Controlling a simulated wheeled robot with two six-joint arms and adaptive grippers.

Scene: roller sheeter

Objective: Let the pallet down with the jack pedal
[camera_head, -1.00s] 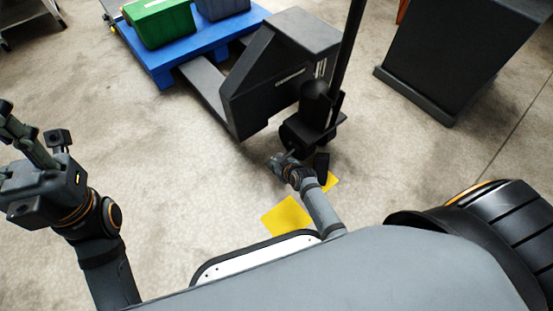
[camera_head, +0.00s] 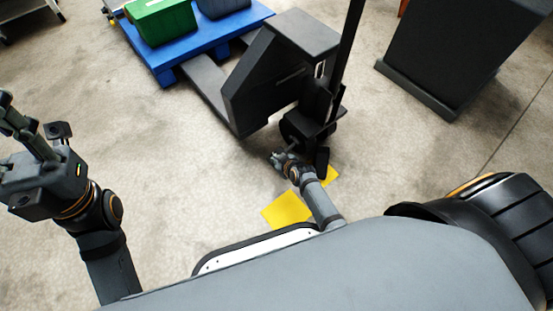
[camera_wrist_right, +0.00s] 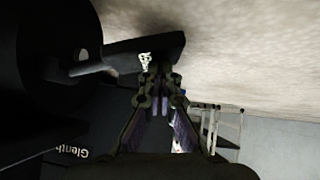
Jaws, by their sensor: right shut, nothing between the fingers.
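The blue pallet (camera_head: 222,43) sits on the forks of the black pallet jack (camera_head: 262,85), at the top of the head view. The jack pedal is the dark bar (camera_wrist_right: 115,57) with a white mark in the right wrist view. In the head view it is the small dark plate (camera_head: 322,160) low beside the jack's wheel. My right gripper (camera_head: 277,158) is low at the jack's base. In the wrist view its shut, empty fingertips (camera_wrist_right: 157,76) are at the pedal; contact is unclear. My left gripper (camera_head: 36,122) is open, far left, away from the jack.
A green crate (camera_head: 162,20) and a grey-blue crate (camera_head: 222,8) stand on the pallet. The jack's handle (camera_head: 349,45) rises past the top edge. A dark cabinet (camera_head: 450,50) stands at the right. Yellow floor marks (camera_head: 287,208) lie near my base. The floor between the left arm and jack is clear.

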